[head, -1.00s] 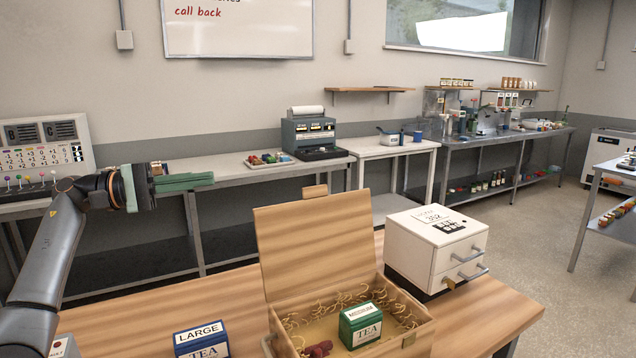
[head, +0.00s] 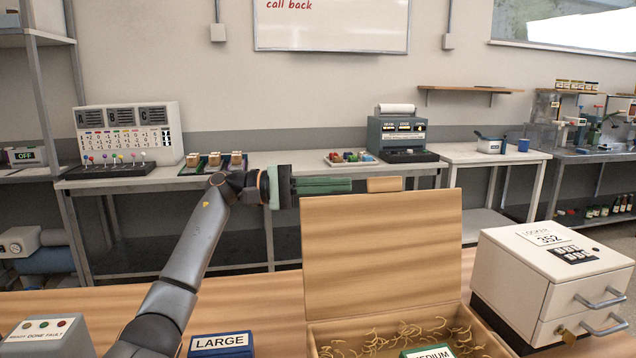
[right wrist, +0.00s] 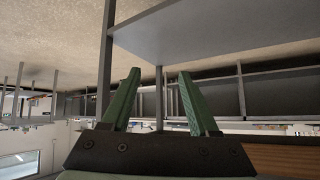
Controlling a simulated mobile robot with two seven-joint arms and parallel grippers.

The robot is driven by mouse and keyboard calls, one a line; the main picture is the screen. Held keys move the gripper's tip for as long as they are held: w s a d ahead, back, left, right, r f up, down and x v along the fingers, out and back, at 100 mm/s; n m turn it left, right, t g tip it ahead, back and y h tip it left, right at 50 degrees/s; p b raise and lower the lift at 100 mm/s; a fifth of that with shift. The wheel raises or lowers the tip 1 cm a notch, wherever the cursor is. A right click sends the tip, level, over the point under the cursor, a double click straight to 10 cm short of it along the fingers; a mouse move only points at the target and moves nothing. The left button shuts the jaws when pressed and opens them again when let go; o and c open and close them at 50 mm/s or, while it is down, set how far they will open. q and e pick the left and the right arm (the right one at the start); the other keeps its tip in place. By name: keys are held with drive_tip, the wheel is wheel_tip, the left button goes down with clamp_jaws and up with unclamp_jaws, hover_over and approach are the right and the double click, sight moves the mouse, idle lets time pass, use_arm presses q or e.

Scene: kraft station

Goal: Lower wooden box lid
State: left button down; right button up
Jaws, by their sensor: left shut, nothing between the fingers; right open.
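The wooden box (head: 471,328) stands on the wooden table, lined with shredded packing. Its lid (head: 380,250) stands upright at the back, with a small wooden tab (head: 384,184) at its top edge. My left gripper (head: 348,185) is shut and empty. In the head view its green fingers point right, at the height of the lid's top edge and just left of the tab; I cannot tell if they touch the lid. My right gripper (right wrist: 158,100) is open and empty in the right wrist view, away from the box.
A green medium tea tin (head: 428,352) is in the box, partly cut off. A blue large tea tin (head: 221,345) stands left of the box. A white two-drawer locker (head: 545,285) stands close on the right. A grey status box (head: 48,325) is at the front left.

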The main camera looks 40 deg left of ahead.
use_arm(q)
drive_tip(key=d+r+p, duration=0.1)
drive_tip(key=d, duration=0.5)
drive_tip(key=shift+s+r, duration=0.15)
use_arm(e)
drive_tip(key=shift+d+r, duration=0.2)
drive_tip(key=shift+d, duration=0.4)
use_arm(q)
drive_tip(key=shift+d, duration=0.1)
use_arm(e)
drive_tip(key=shift+s, duration=0.1)
